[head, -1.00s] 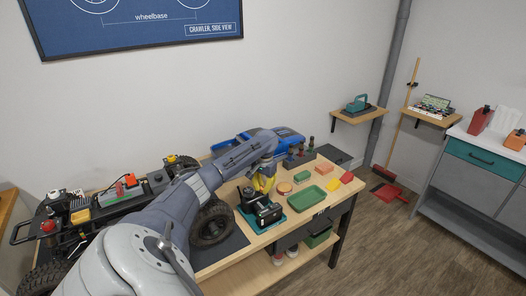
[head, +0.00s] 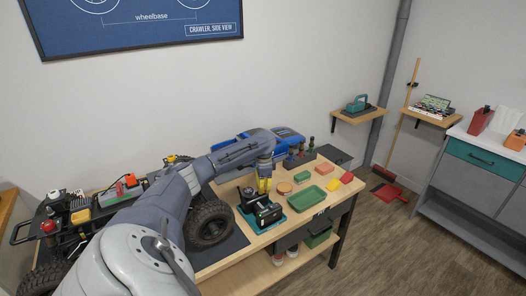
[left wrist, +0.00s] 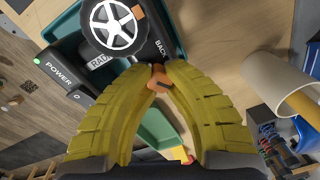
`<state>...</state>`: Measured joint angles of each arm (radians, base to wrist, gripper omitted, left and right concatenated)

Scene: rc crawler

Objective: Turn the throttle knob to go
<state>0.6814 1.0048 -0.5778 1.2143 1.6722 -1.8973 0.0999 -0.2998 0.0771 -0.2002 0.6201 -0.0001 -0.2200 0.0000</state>
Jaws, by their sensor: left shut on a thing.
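The dark radio transmitter (head: 268,215) sits on the workbench on a teal base, in front of the crawler's wheel. In the left wrist view it shows a white-spoked wheel (left wrist: 116,25), a lit green lamp (left wrist: 37,61) beside the word POWER, and the word BACK near an orange knob (left wrist: 158,84). My left gripper (head: 264,186) is over the transmitter with its yellow fingers pointing down. In the left wrist view its fingertips (left wrist: 158,70) are shut on the orange knob. The knob's marking beyond BACK is hidden by the fingers. My right gripper is not in view.
The crawler chassis (head: 125,192) with its large tyre (head: 209,225) stands left of the transmitter. A green tray (head: 313,199) and several small coloured pieces lie to the right. A blue body shell (head: 288,138) and a dark rack (head: 302,158) are behind.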

